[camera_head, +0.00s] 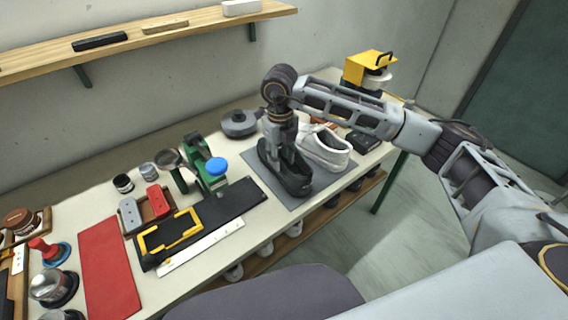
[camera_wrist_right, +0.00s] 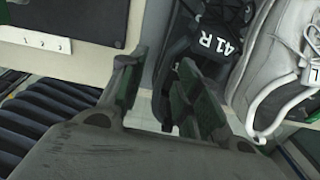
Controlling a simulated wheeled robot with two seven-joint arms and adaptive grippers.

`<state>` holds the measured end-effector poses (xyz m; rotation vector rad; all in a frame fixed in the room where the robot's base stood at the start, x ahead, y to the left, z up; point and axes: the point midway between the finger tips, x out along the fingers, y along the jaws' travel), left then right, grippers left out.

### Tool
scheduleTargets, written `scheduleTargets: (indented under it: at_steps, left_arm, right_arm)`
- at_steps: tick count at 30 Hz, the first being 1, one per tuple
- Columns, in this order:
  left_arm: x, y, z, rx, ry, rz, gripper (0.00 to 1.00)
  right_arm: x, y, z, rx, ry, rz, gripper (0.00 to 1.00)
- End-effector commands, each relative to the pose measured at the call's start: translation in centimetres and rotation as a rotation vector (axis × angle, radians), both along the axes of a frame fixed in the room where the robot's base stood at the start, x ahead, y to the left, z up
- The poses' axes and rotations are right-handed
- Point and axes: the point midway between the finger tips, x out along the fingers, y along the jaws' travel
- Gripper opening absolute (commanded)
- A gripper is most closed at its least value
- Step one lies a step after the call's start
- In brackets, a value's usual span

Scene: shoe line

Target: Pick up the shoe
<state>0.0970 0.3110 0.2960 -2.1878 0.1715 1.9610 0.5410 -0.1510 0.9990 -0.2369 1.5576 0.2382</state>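A black shoe (camera_head: 286,172) lies on a grey mat (camera_head: 318,180) on the table. A white shoe (camera_head: 326,148) lies beside it on the right. In the right wrist view the black shoe (camera_wrist_right: 205,42) carries the marking "41 R", and the light shoe (camera_wrist_right: 283,55) is right of it. My right gripper (camera_head: 281,140) points down at the black shoe. Its fingers (camera_wrist_right: 155,72) are apart in the right wrist view, with one finger overlapping the shoe's opening; I cannot tell whether they touch it. My left gripper is not in view.
A black mat (camera_head: 232,203) with a yellow frame (camera_head: 170,232) and a white ruler (camera_head: 200,247) lies left of the shoes. A green tool (camera_head: 197,155) and a grey round object (camera_head: 239,123) stand behind. A yellow device (camera_head: 368,68) stands at the far right. Several items sit under the table.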

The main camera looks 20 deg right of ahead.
Motion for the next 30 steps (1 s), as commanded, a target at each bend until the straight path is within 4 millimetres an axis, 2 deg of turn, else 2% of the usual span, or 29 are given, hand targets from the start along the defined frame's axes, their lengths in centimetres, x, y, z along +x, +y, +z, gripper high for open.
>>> scheduleTargets:
  at_steps: [3, 8, 22, 30]
  left_arm:
    - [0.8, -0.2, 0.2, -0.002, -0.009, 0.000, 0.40]
    - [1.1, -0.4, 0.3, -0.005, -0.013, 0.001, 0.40]
    - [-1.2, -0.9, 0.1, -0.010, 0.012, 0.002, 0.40]
    - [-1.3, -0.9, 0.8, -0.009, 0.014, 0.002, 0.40]
  right_arm:
    - [0.0, 0.0, -1.5, -0.002, 0.002, -0.001, 0.33]
    - [0.0, 0.0, -2.7, -0.001, 0.001, 0.000, 0.33]
    - [0.0, 0.0, -3.1, -0.001, 0.001, 0.000, 0.33]
    - [-0.1, -0.2, -5.5, -0.002, 0.003, 0.000, 0.33]
